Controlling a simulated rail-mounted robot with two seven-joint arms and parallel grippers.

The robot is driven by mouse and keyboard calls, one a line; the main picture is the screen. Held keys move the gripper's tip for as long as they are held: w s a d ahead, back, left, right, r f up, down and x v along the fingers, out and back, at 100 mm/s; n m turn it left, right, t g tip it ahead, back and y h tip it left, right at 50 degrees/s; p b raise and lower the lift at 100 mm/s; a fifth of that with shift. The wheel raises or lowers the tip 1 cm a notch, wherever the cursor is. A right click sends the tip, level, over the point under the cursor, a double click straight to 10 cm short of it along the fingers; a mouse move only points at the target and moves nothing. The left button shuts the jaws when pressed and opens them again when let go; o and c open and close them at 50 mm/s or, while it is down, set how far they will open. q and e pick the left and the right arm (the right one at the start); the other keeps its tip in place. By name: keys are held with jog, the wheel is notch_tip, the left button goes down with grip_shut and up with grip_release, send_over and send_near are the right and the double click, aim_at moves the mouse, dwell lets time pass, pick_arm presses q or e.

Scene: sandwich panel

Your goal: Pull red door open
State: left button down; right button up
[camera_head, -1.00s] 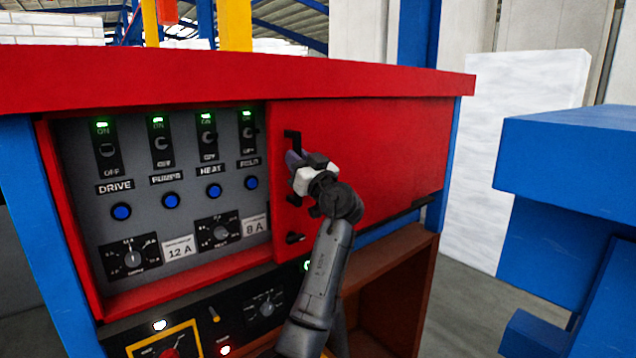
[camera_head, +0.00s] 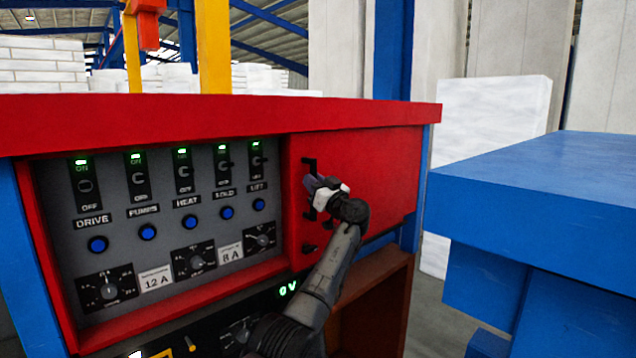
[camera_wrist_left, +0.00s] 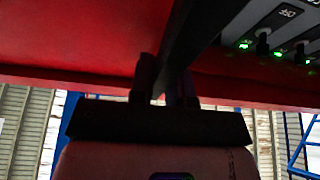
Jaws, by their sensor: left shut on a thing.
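The red door (camera_head: 378,172) covers the right part of the cabinet front. To its left the grey switch panel (camera_head: 125,262) is uncovered. A black upright handle (camera_head: 308,165) is on the door near its left edge. My left gripper (camera_head: 314,186) is at this handle, shut on it; the fingers partly hide the handle's lower part. In the left wrist view, the fingers (camera_wrist_left: 166,82) close around the dark handle bar (camera_wrist_left: 200,35), with the red door (camera_wrist_left: 75,35) behind. My right gripper is not in view.
The panel carries several switches with green lights, blue buttons (camera_head: 147,232) and dials. A red top ledge (camera_head: 210,118) overhangs the door. A blue block-like structure (camera_head: 560,185) stands close on the right. A brown open compartment (camera_head: 375,300) lies below the door.

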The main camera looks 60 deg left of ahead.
pick_arm(q)
jog(key=c, duration=1.1)
grip_release()
jog(key=shift+b+v, duration=2.25)
jog(key=shift+v, duration=4.6)
